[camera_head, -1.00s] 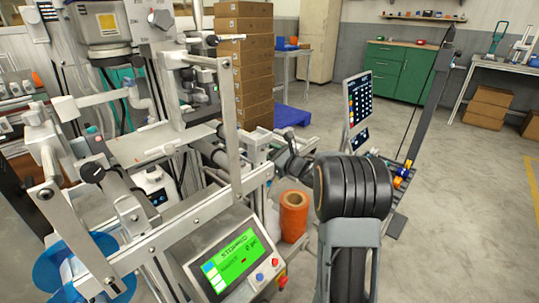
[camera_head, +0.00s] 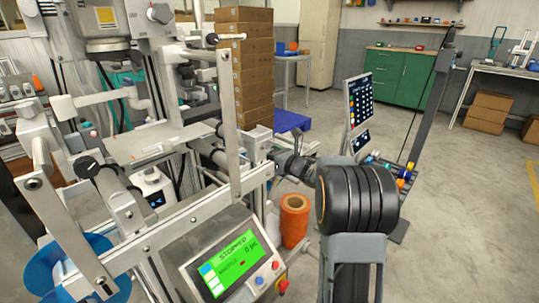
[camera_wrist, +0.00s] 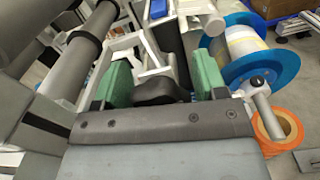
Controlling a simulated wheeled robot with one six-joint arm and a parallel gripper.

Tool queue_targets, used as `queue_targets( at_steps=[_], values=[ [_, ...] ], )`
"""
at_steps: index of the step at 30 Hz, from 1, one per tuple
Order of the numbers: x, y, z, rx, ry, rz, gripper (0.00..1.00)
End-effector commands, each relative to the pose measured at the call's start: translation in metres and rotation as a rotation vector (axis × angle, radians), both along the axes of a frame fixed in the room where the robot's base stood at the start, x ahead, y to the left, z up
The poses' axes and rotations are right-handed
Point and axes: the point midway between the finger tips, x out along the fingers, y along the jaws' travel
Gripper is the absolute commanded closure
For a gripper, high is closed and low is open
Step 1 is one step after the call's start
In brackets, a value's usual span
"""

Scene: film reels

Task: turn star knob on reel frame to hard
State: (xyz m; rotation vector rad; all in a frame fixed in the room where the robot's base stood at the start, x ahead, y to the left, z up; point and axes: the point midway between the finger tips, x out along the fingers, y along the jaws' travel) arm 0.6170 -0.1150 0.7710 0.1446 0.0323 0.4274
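In the wrist view a black star knob (camera_wrist: 160,90) sits between the two green finger pads of my gripper (camera_wrist: 160,82), close to the palm. The pads stand apart, one on each side of the knob. Contact with its lobes is not clear. In the head view my dark arm reaches toward the right end of the grey metal reel frame (camera_head: 150,240); the fingertips and that knob cannot be made out there. Other black knobs show on the machine, one at the upper right (camera_head: 211,39) and one at the left (camera_head: 88,167).
A blue-flanged reel (camera_wrist: 285,68) and an orange roll (camera_wrist: 270,148) are close to the right of my gripper in the wrist view. A control panel (camera_head: 238,262) reads STOPPED. Stacked cartons (camera_head: 245,85) stand behind. Open floor lies to the right.

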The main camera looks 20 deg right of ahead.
Motion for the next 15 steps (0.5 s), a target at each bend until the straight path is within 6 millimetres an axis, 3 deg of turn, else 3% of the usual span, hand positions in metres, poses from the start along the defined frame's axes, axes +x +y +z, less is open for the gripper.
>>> queue_targets(
  at_steps=[10, 15],
  values=[
    [-0.002, -0.001, 0.001, -0.001, -0.001, -0.001, 0.28],
    [-0.019, -0.01, 0.001, -0.001, 0.0, -0.003, 0.28]
  ],
)
